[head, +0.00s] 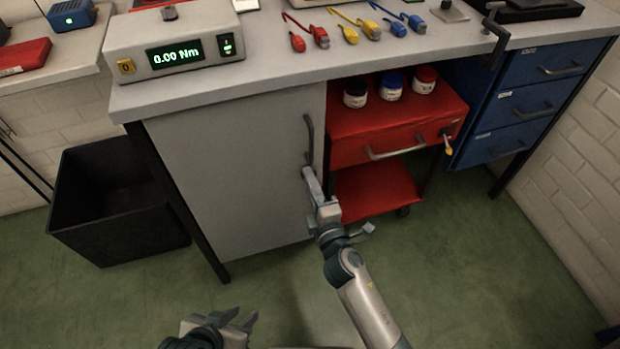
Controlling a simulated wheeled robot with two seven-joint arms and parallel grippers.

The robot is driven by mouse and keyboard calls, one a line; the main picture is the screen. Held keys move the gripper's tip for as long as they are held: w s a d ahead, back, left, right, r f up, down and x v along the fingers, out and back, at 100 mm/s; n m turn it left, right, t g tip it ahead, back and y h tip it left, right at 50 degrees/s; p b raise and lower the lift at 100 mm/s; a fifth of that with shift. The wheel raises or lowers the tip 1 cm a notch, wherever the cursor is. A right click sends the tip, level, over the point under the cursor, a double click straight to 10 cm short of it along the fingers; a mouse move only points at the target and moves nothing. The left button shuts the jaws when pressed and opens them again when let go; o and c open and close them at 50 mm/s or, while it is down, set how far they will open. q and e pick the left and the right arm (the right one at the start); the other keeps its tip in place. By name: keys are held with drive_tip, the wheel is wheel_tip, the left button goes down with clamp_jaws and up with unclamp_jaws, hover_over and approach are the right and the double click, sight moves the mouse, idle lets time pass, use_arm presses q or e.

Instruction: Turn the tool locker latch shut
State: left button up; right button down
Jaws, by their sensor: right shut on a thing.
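The tool locker (225,175) is the grey cabinet under the bench, with its flat door facing me; the door looks closed or nearly so. A dark, upright curved handle (308,135) sits near the door's right edge. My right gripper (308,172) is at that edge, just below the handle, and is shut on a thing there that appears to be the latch. The fingers hide most of the latch, so its angle cannot be told. My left gripper (242,315) is low at the bottom of the view, open and empty, away from the locker.
A red trolley (400,125) with several jars stands right of the locker. Blue drawers (530,100) are further right, and a black bin (115,205) is at the left. A torque meter (175,50) and coloured tools lie on the bench. Green floor in front is free.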

use_arm(q)
drive_tip(key=shift+a, duration=0.1)
use_arm(e)
drive_tip(key=shift+n, duration=0.5)
drive_tip(key=c, duration=1.8)
unclamp_jaws()
drive_tip(key=shift+a, duration=0.1)
drive_tip(key=shift+c, duration=0.2)
